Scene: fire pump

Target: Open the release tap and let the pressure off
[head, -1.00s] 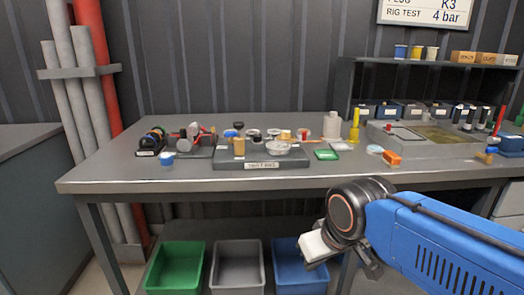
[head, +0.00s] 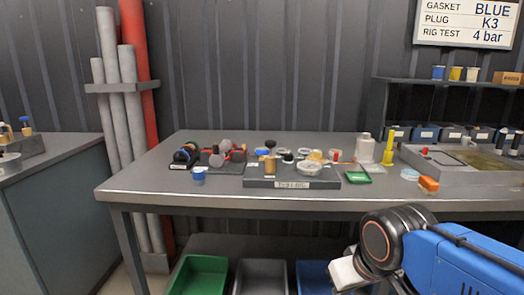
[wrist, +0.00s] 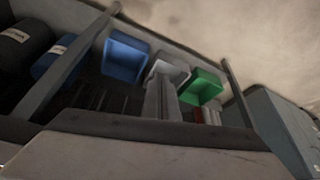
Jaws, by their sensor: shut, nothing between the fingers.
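I cannot tell for certain which part is the release tap. On the left bench, at the picture's left edge, a grey block (head: 30,146) carries a brass fitting and a blue-topped part (head: 26,125), cut off by the frame. On the main bench, a labelled grey base (head: 262,183) holds a brass cylinder with a black knob (head: 270,157) and several small round parts. My gripper (wrist: 163,98) is shut and empty in the wrist view, over the floor bins. In the head view its end is low at the right, in front of the main bench and away from both fittings.
The main bench (head: 130,188) spans the middle, with bottles and a tray unit at right. Green (head: 196,277), grey (head: 262,277) and blue bins sit beneath. Grey and red pipes (head: 138,60) stand between it and the left bench (head: 60,160).

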